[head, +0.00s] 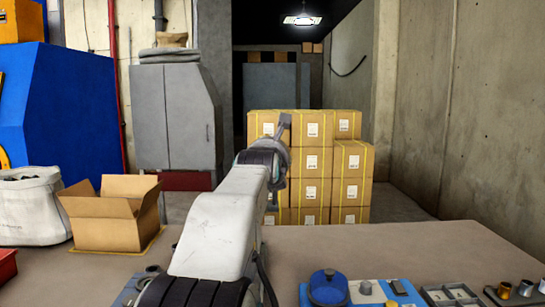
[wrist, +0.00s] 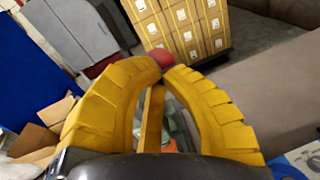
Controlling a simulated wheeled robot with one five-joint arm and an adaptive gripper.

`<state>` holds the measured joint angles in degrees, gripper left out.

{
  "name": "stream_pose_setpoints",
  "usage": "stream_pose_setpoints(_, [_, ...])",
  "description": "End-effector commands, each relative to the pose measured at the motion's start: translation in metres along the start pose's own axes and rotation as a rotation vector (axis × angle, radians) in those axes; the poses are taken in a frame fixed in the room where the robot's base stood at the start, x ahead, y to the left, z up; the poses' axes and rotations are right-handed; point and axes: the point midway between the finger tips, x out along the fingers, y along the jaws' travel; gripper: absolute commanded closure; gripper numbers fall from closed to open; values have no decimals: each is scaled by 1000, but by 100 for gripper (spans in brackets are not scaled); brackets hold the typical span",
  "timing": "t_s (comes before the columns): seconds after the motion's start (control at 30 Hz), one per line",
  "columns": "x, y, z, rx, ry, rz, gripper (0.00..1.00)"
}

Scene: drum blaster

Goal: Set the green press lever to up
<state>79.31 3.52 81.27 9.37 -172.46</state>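No green press lever can be made out in either view. My gripper (head: 285,122) is raised in the middle of the head view, above the counter and in front of the stacked cartons, touching nothing I can see. In the wrist view, the yellow fingers of my gripper (wrist: 162,67) bow inward and their tips come together. A small round red shape (wrist: 163,58) shows just at the tips; I cannot tell what it is. Greenish and orange patches show between the fingers, too small to name.
A counter (head: 380,245) spans the front, with a blue round knob (head: 328,286) and small controls (head: 378,292) at its front edge. An open carton (head: 110,225) and a white sack (head: 30,215) stand left. Stacked cartons (head: 350,195) stand behind. The counter's right middle is clear.

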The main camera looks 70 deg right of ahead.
Motion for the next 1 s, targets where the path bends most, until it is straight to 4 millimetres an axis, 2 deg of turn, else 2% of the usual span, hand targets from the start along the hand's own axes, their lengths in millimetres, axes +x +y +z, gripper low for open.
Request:
stream_pose_setpoints(0.1, [9, 2, 8, 0, 1, 1, 100])
stream_pose_setpoints(0.3, [15, 3, 11, 0, 1, 2, 100])
stream_pose_setpoints(1.0, [15, 4, 8, 0, 1, 4, 100])
